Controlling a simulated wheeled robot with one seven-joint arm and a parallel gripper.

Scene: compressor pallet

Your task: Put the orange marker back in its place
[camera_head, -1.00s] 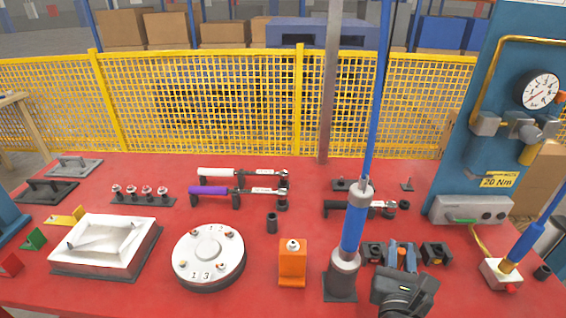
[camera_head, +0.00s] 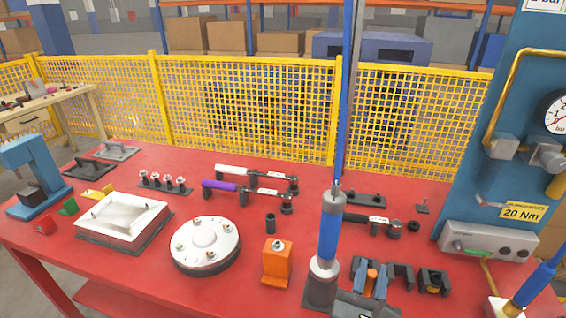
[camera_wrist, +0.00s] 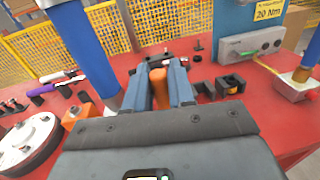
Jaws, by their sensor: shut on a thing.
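My gripper (camera_head: 369,279) has two blue-grey fingers and is low over the right front of the red table. It is shut on the orange marker (camera_wrist: 158,88), which stands up between the fingers in the wrist view; its orange top also shows in the head view (camera_head: 371,276). The marker's lower end is hidden by the fingers and the wrist. Small black holder blocks (camera_head: 433,281) stand just right of the gripper, one with a yellow-orange part in it. I cannot tell which spot belongs to the marker, or whether it touches anything below.
A tall blue and grey column tool (camera_head: 329,238) stands close left of the gripper. An orange block (camera_head: 277,264) and a round white fixture (camera_head: 205,243) are further left. A grey control box (camera_head: 488,241) is at the right. Torque wrenches (camera_head: 245,195) lie behind.

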